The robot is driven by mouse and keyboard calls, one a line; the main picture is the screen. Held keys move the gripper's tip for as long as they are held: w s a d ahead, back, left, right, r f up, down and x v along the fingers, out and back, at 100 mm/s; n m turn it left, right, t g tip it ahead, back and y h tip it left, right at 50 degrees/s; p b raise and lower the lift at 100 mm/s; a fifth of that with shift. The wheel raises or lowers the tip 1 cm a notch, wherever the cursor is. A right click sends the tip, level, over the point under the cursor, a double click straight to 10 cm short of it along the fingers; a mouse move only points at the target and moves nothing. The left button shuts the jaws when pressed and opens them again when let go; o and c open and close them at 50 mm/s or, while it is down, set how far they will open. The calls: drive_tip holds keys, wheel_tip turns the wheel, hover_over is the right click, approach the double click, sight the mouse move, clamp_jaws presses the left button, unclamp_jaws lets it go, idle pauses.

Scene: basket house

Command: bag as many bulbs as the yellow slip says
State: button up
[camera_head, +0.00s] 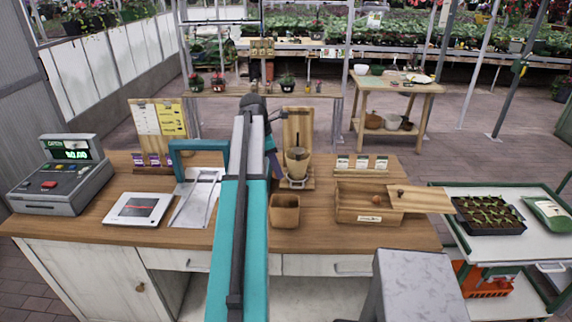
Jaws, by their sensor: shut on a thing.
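The yellow slip (172,118) is on an upright board at the back left of the counter; its writing is too small to read. A tan, bag-like holder (298,166) stands before an upright wooden board, with a dark shape at its top. A wooden crate (352,208) at the right holds a small brown bulb (376,200). Another small brown thing (400,191) shows at the slanted board beside it. My arm crosses the middle; the dark wrist of my gripper (273,150) is just left of the tan holder. Its fingertips and what they hold are hidden.
An open brown pot (285,213) stands before the holder. A cash register (60,180), a white tablet (138,208) and a teal frame (199,147) stand left. Small label cards (362,164) stand behind the crate. A seedling tray (488,214) is on the right-hand cart.

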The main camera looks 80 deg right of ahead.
drive_tip(key=s, duration=0.3)
drive_tip(key=shift+s+d+r, duration=0.1)
drive_tip(key=shift+d+r, duration=0.15)
drive_tip(key=shift+r, duration=0.05)
drive_tip(key=shift+f, duration=0.1)
drive_tip(key=shift+f+b, duration=1.75)
drive_tip(key=shift+f, duration=1.2)
drive_tip(key=o, duration=1.1)
drive_tip(key=shift+r, duration=0.1)
drive_tip(key=shift+b+v, duration=2.1)
drive_tip(key=shift+v, duration=4.75)
